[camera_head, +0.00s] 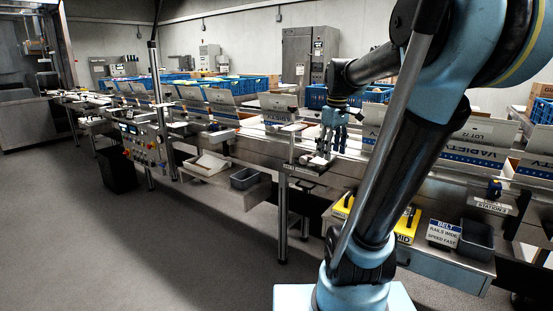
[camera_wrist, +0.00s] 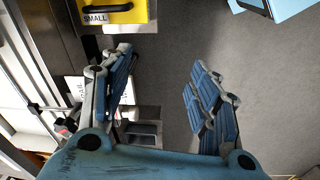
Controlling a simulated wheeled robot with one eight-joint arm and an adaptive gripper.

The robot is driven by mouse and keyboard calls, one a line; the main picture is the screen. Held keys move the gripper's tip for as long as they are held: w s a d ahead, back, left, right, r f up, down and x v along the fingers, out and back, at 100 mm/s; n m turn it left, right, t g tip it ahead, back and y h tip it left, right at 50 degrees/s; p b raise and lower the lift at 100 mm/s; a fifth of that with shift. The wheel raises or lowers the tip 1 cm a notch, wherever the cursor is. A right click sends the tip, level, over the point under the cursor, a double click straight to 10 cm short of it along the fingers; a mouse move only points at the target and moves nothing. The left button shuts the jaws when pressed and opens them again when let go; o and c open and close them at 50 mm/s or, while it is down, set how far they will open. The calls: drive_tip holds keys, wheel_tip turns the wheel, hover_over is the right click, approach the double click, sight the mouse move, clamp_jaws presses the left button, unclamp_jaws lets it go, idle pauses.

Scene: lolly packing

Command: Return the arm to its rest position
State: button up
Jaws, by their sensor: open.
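My gripper (camera_head: 333,138) hangs at the end of my blue and black arm, in front of the packing line in the head view. In the wrist view its two blue padded fingers (camera_wrist: 163,82) stand wide apart. Nothing is held between them; only grey floor shows there. The arm is bent, with its upper link leaning up to the right and its forearm reaching back left towards the line.
The long conveyor line (camera_head: 240,150) with open cartons (camera_head: 487,146) runs across the view. A yellow case (camera_wrist: 112,14) marked SMALL is close by in the wrist view. A grey bin (camera_head: 476,240) stands on a low shelf. The floor (camera_head: 170,240) at front left is clear.

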drive_tip(key=s+f+m+t, duration=0.1)
drive_tip(key=s+f+m, duration=0.6)
drive_tip(key=s+f, duration=1.1)
drive_tip(key=shift+s+f+m, duration=0.2)
drive_tip(key=shift+f+m, duration=0.1)
drive_tip(key=shift+f, duration=0.15)
drive_tip(key=shift+w+f, duration=0.2)
drive_tip(key=shift+w, duration=0.3)
